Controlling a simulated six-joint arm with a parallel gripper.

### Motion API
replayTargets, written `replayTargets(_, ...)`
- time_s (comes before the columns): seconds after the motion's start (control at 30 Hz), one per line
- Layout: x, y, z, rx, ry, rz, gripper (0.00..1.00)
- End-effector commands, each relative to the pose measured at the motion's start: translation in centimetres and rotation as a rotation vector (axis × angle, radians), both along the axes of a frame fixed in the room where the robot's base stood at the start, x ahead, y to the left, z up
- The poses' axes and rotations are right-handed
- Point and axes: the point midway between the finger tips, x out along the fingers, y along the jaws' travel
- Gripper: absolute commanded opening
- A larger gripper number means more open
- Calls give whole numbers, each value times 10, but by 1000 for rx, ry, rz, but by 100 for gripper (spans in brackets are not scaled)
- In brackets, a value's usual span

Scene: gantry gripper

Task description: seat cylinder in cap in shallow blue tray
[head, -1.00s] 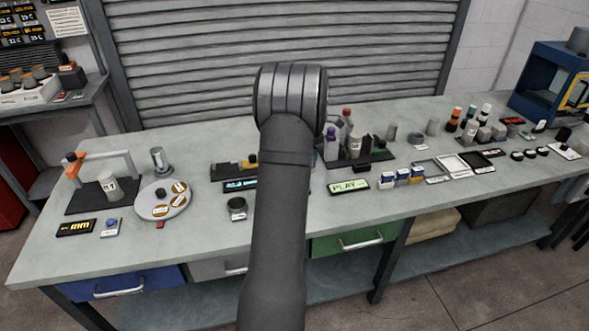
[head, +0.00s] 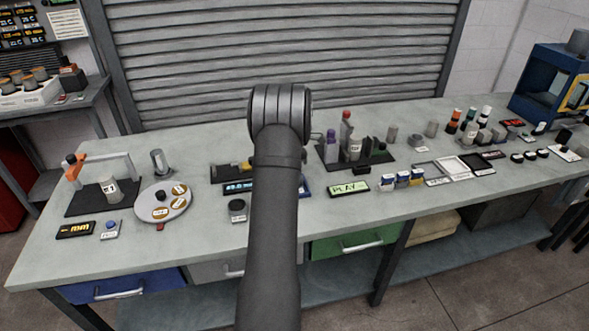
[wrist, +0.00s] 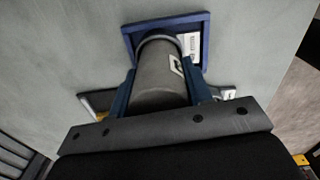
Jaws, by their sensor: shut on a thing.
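In the wrist view, my gripper (wrist: 163,80) has its two blue fingers shut on a grey cylinder (wrist: 158,88), one on each side. The cylinder's far end points into the shallow blue tray (wrist: 133,46), whose raised rim frames it. A paler round edge shows at that end; I cannot tell whether it is the cap or whether the cylinder touches it. A white label lies in the tray right of the cylinder. In the head view, my arm hides the gripper and cylinder; only a sliver of the blue tray (head: 305,189) shows.
On the bench, a black holder with bottles (head: 355,148) stands right of my arm, behind a PLAY sign (head: 348,189). A small dark round part (head: 237,207) and a numeric display (head: 238,187) lie to its left. A round white plate (head: 163,203) is farther left.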

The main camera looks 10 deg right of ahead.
Motion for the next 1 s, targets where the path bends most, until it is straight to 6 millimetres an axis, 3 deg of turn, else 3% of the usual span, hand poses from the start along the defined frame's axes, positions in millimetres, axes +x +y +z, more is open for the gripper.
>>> replayTargets(0.1, 0, 0, -2, 0, -1, 0, 8)
replayTargets(0.13, 0, 0, -3, 0, 0, 0, 47)
replayTargets(0.23, 0, 0, -3, 0, 0, 0, 67)
replayTargets(0.63, 1, 0, 6, -1, -2, 0, 67)
replayTargets(1.0, 1, 0, 80, -1, -4, 0, 67)
